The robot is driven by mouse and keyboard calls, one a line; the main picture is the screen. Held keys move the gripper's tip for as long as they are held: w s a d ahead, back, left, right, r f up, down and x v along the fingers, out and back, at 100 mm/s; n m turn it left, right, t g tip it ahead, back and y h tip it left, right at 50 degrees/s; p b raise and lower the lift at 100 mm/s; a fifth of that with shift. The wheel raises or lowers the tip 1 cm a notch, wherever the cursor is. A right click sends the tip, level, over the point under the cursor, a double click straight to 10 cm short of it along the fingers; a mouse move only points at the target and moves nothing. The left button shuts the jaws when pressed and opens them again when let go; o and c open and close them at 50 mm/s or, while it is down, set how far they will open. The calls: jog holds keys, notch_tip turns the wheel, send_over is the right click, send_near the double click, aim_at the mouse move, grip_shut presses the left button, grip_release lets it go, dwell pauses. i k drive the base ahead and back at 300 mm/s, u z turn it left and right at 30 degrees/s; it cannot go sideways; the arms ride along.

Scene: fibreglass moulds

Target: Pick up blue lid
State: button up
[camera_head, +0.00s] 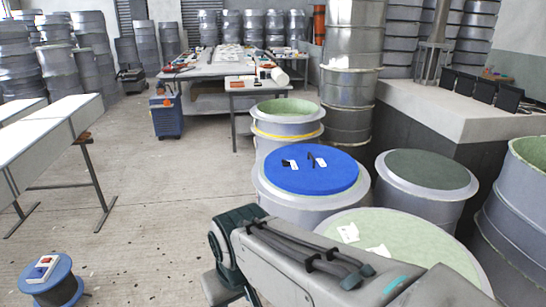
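The blue lid (318,181) is a round, flat disc on top of a grey cylindrical mould right of the middle in the head view. Two small dark items with white tags lie on the lid. My arm reaches in from the bottom right, in front of the lid's mould and lower in the picture. My gripper's fingers do not show clearly; only arm links are visible, so I cannot see the gripper itself. Nothing of mine touches the lid in this view.
A mould with a dark green top (427,168) stands right of the lid; a pale green-topped one (420,245) is in front. An open mould (287,108) stands behind. A white table (30,138) is at left, a blue-topped spool (48,280) lower left. Floor between is clear.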

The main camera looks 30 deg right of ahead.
aim_at(314, 169)
jog(key=i, duration=3.35)
jog(key=z, duration=3.4)
jog(key=i, duration=0.5)
